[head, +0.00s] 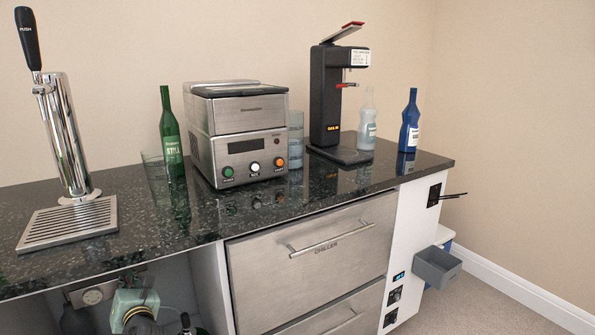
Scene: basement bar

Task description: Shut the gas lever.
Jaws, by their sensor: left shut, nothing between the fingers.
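I cannot tell for sure which part is the gas lever. A black upright dispenser (331,95) stands on the counter at the back right, with a small orange lit label low on its front. Its red-edged top arm (343,32) is tilted up, and a small red lever (347,85) sticks out of its front. My right gripper is out of view.
A chrome tap (62,135) with a drip tray (68,223), a green bottle (171,140), a steel machine (240,135) and a blue bottle (409,122) stand on the dark counter (140,225).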

